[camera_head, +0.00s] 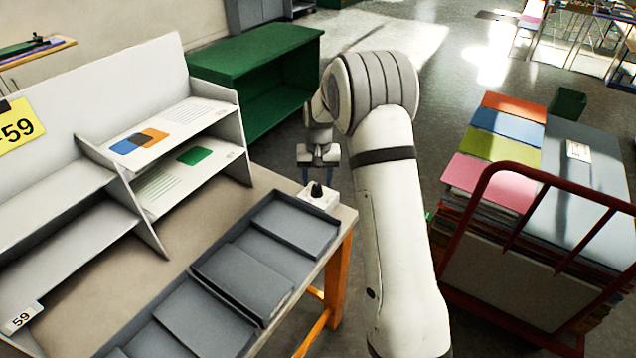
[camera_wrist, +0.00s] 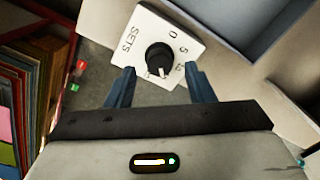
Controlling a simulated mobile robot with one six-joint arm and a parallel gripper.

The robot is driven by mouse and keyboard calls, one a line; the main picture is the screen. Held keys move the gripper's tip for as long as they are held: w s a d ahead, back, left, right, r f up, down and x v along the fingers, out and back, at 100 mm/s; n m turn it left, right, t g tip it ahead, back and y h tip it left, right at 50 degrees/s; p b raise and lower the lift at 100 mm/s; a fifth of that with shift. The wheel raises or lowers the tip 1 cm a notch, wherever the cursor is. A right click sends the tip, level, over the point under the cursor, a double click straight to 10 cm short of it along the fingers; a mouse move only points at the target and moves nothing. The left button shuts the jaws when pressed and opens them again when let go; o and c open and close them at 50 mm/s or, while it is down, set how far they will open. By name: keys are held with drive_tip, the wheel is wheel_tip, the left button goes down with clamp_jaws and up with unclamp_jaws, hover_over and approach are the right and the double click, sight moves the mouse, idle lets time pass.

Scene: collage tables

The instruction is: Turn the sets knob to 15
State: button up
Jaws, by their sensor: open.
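The sets knob (camera_wrist: 159,58) is black with a pale pointer mark, on a white plate (camera_wrist: 140,28) marked "SETS" with 0, 5 and a partly hidden number. In the wrist view the pointer faces down toward my gripper; the exact setting is hard to read. In the head view the knob (camera_head: 317,189) stands on its white box (camera_head: 318,201) at the table's far right corner. My gripper (camera_head: 318,178) is close by the knob, at or just above it. In the wrist view my gripper (camera_wrist: 160,84) is open, its blue fingers apart on either side of the knob's near edge, holding nothing.
Grey trays (camera_head: 240,262) lie on the table beside the knob box. A white shelf (camera_head: 190,135) with sheets stands behind. A green bench (camera_head: 255,60) is at the back. A red-railed cart (camera_head: 480,240) with coloured boards stands to the right.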

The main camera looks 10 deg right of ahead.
sight(318, 186)
wheel_tip(318, 186, up, 6)
drive_tip(key=shift+d+f, duration=0.1)
idle(0.4)
drive_tip(key=shift+s, duration=0.1)
drive_tip(key=s+r+t, duration=0.1)
drive_tip(key=s+r, duration=0.9)
drive_tip(key=s, duration=0.5)
drive_tip(key=s+n+t, duration=0.1)
drive_tip(key=s, duration=1.8)
drive_tip(key=shift+s+d+r+n+t, duration=0.2)
drive_tip(key=shift+r+n+t, duration=0.1)
drive_tip(key=shift+n, duration=0.1)
